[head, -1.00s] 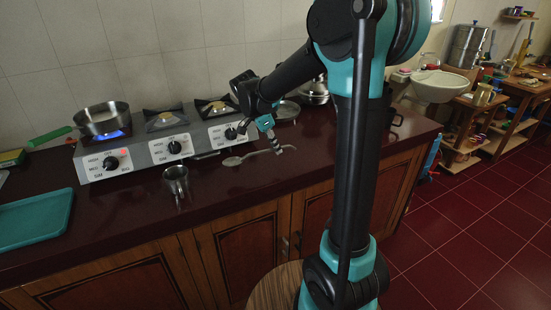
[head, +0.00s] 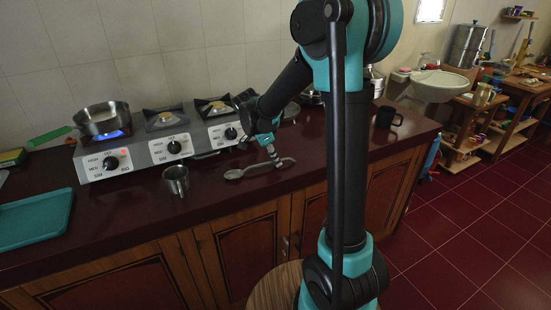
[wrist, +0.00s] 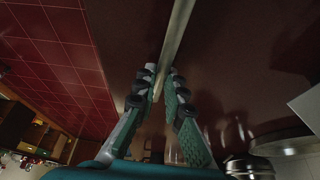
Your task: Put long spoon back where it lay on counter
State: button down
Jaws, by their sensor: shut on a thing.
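The long spoon (head: 236,174) is a grey metal spoon over the dark red counter (head: 215,207), in front of the stove's right end. Its bowl points left and its handle runs right to a curved end. My gripper (head: 272,156) is shut on the handle near its right part. In the wrist view, the handle (wrist: 178,32) runs up from between the two fingertips (wrist: 160,82). The spoon lies nearly level, very low over the counter; I cannot tell whether it touches. The bowl is out of the wrist view.
A steel cup (head: 176,181) stands left of the spoon. Behind is a stove (head: 150,150) with a lit left burner under a green-handled pan (head: 102,118). A teal tray (head: 35,220) lies far left, a black mug (head: 387,117) right. The counter in front of the spoon is clear.

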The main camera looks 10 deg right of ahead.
jog(key=c, duration=1.6)
grip_release()
jog(key=shift+r, duration=0.1)
jog(key=a+v, duration=0.1)
jog(key=v, duration=1.6)
jog(key=s+d+f+n+t+y, duration=0.1)
jog(key=s+d+f+n+y, duration=0.1)
jog(key=s+d+f+n, duration=0.4)
jog(key=s+d+f+n+t+y, duration=0.2)
jog(key=s+d+f+n, duration=0.5)
jog(key=s+f, duration=0.7)
jog(key=shift+d+f+n, duration=0.2)
jog(key=shift+f+n, duration=0.65)
jog(key=shift+n, duration=0.35)
